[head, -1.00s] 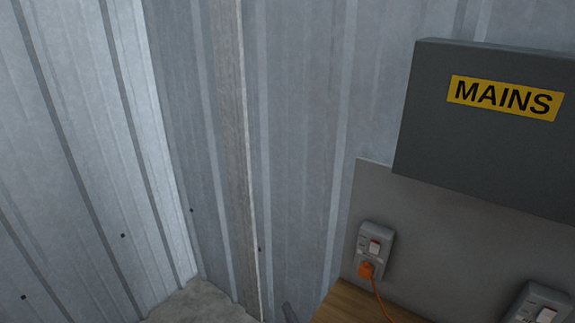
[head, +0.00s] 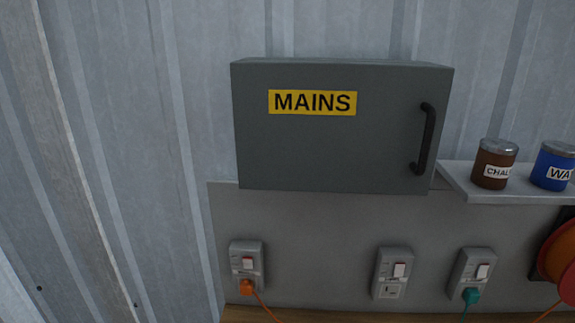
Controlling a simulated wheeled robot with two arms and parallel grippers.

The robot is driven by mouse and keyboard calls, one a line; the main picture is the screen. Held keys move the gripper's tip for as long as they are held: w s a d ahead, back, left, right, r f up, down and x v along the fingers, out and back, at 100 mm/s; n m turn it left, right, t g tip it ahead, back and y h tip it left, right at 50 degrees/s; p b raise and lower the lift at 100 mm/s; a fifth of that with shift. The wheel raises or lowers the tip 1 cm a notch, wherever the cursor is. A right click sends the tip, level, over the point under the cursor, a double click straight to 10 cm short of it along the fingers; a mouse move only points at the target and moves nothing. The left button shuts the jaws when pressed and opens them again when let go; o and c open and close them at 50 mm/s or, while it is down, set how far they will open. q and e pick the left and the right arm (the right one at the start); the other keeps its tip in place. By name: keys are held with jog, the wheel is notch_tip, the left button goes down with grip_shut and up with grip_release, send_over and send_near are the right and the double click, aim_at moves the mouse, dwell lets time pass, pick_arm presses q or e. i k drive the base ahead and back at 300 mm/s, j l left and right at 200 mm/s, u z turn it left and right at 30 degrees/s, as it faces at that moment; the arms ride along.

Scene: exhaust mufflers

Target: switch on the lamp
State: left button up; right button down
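No lamp shows in the head view. A grey box labelled MAINS (head: 310,150) hangs on the wall, its door closed, with a black handle (head: 424,139) on the right side. Below it are three switched sockets. The left socket (head: 246,257) has an orange plug (head: 247,287) in it. The middle socket (head: 392,272) has no plug. The right socket (head: 473,268) has a green plug (head: 471,295) in it. Each has a rocker switch; I cannot tell which are on. Neither of my grippers is in view.
A wooden surface (head: 300,315) runs along the bottom edge. A shelf (head: 500,196) at the right holds a brown tin (head: 493,165) and a blue tin (head: 553,167). An orange reel (head: 560,257) is at the right edge. Corrugated metal wall (head: 130,130) fills the left.

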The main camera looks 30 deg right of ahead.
aim_at(482, 272)
jog(key=j+z, duration=0.2)
jog(key=z, duration=1.1)
jog(key=i+l+z, duration=0.15)
jog(key=z, duration=0.25)
jog(key=i+l+z, duration=0.1)
jog(key=z, duration=0.35)
jog(key=i, duration=0.1)
